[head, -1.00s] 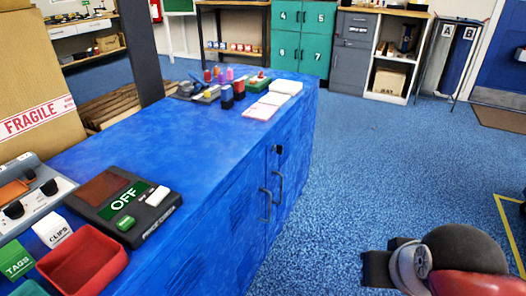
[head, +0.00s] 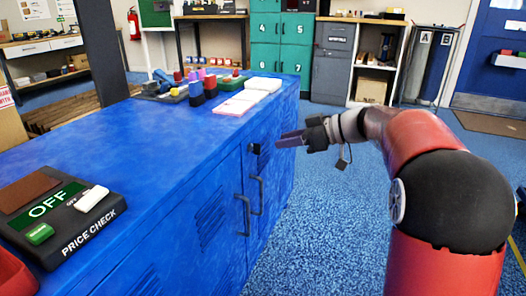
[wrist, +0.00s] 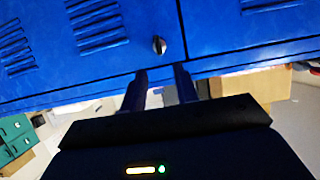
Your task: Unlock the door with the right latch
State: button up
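The blue cabinet (head: 200,195) has two doors with a dark bar handle on each, a left handle (head: 243,214) and a right handle (head: 258,196). One small dark latch knob (head: 255,148) sits high on the front, near the door seam; it also shows in the wrist view (wrist: 159,45). My gripper (head: 279,140) is just right of the knob in the head view, apart from it. In the wrist view my gripper (wrist: 162,75) is open and empty, its two fingers pointing at the knob with a gap between them.
Teal lockers (head: 283,40) and a grey cabinet (head: 333,62) stand behind. Blue floor (head: 300,215) right of the cabinet is clear.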

jog(key=x, duration=0.7)
jog(key=shift+a, duration=0.25)
jog(key=shift+w, duration=0.15)
grip_shut()
